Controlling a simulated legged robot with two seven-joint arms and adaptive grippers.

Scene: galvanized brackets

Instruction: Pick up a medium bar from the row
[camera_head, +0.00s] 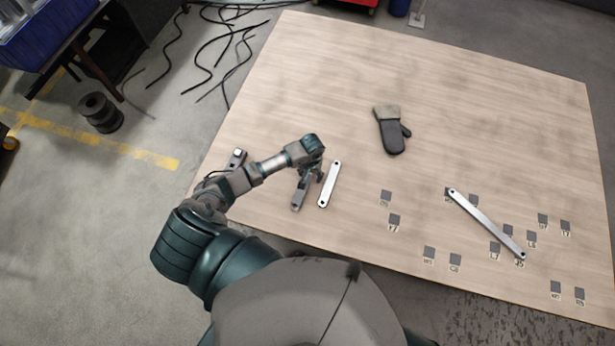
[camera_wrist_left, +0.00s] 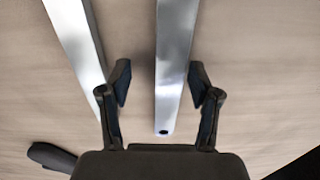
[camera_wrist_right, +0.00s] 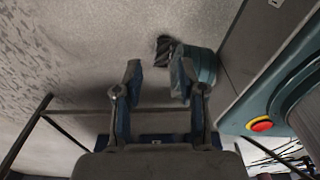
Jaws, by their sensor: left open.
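Silver flat bars with end holes lie on the wooden table (camera_head: 290,75). One bar (camera_head: 298,198) lies partly under my left gripper (camera_head: 316,174). A second bar (camera_head: 329,184) lies just right of it. A shorter piece (camera_head: 236,159) lies farther left, partly hidden by my arm. A longer bar (camera_head: 487,224) lies diagonally at the right. In the left wrist view, my left gripper (camera_wrist_left: 160,95) is open, with a bar (camera_wrist_left: 174,60) between its fingers and another bar (camera_wrist_left: 76,40) to the left. Contact is not visible. My right gripper (camera_wrist_right: 157,80) is open and empty in its wrist view.
A grey glove (camera_head: 391,130) lies mid-table. Several dark labelled squares (camera_head: 394,219) mark the table's right front. Black cables (camera_head: 225,50) and a dark spool (camera_head: 100,112) lie on the floor at left. A blue crate (camera_head: 35,35) stands at top left. The upper table is mostly clear.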

